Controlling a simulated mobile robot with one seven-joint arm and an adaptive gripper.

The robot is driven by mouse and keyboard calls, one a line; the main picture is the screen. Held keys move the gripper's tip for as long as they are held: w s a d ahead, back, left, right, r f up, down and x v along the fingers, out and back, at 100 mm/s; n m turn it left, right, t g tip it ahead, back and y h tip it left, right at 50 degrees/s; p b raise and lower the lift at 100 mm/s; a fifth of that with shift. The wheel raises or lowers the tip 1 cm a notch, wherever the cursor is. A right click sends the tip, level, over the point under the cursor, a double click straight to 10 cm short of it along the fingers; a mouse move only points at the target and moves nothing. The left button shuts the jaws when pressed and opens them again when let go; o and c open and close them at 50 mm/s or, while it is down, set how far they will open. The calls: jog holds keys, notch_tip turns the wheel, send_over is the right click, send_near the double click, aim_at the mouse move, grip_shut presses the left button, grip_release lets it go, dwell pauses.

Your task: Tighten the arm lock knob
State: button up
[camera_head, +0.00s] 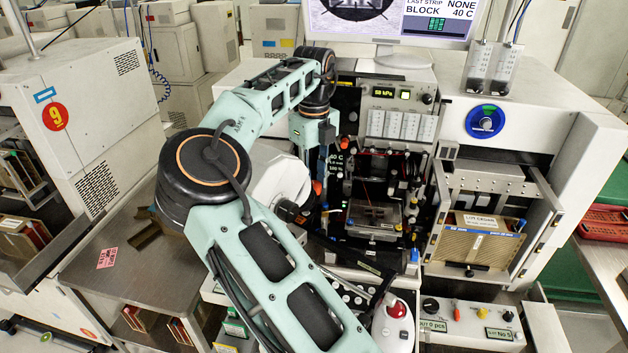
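My arm reaches up from the bottom of the head view, bends at the left and comes down over the front of the bonding machine (345,98). My gripper (316,160) points down at the end of the arm, at the left side of the machine's work area. Its fingers are small and dark against the machine, so their opening is not clear. No knob is labelled as the arm lock knob. A dark round knob (287,210) sits on a white rounded housing (280,180), below and left of my gripper, partly behind my arm. An orange-red part (317,187) shows just below the gripper.
A monitor (390,20) stands above the machine. A magazine rack (478,240) is at the right, with a control panel (470,325) below it. A white device with a red knob (397,309) stands at the lower front. A metal table (120,255) lies at the left.

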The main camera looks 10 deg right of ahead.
jog(key=o, duration=0.8)
jog(key=shift+w+r, duration=0.15)
jog(key=shift+r, duration=0.05)
jog(key=o, duration=0.4)
jog(key=shift+f, duration=0.1)
jog(key=shift+c, duration=0.2)
notch_tip(320, 180, up, 12)
